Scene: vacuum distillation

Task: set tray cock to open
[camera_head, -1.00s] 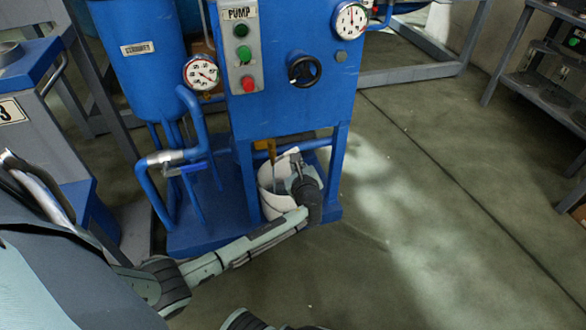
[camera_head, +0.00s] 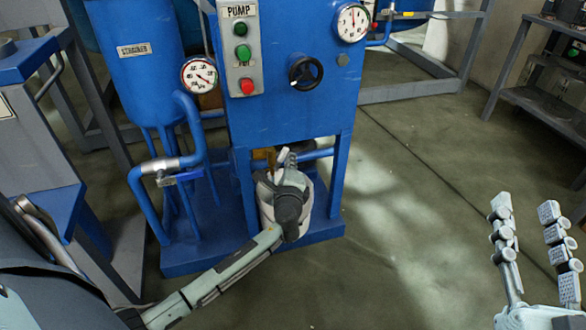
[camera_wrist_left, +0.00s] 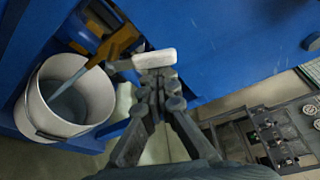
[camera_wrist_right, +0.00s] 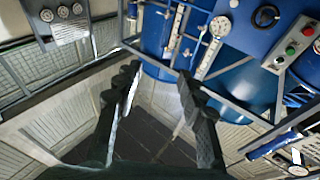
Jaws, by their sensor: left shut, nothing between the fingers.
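A brass-coloured cock (camera_wrist_left: 122,40) sits under the blue pump unit in the left wrist view, with a pale stream running from it into a white bucket (camera_wrist_left: 38,112). In the head view the cock (camera_head: 264,154) shows only in part behind my left gripper. My left gripper (camera_head: 287,160) is above the bucket (camera_head: 266,212), just right of the cock. Its fingers (camera_wrist_left: 155,68) are closed together with nothing between them, close beside the cock; I cannot tell whether they touch it. My right gripper (camera_head: 527,210) is open and empty over the floor at right.
The blue pump unit (camera_head: 290,110) carries gauges, a black handwheel (camera_head: 305,72) and a button panel (camera_head: 241,50). A pipe valve with a blue lever (camera_head: 182,177) is left of the bucket. A grey shelf (camera_head: 540,100) stands far right. The floor between is clear.

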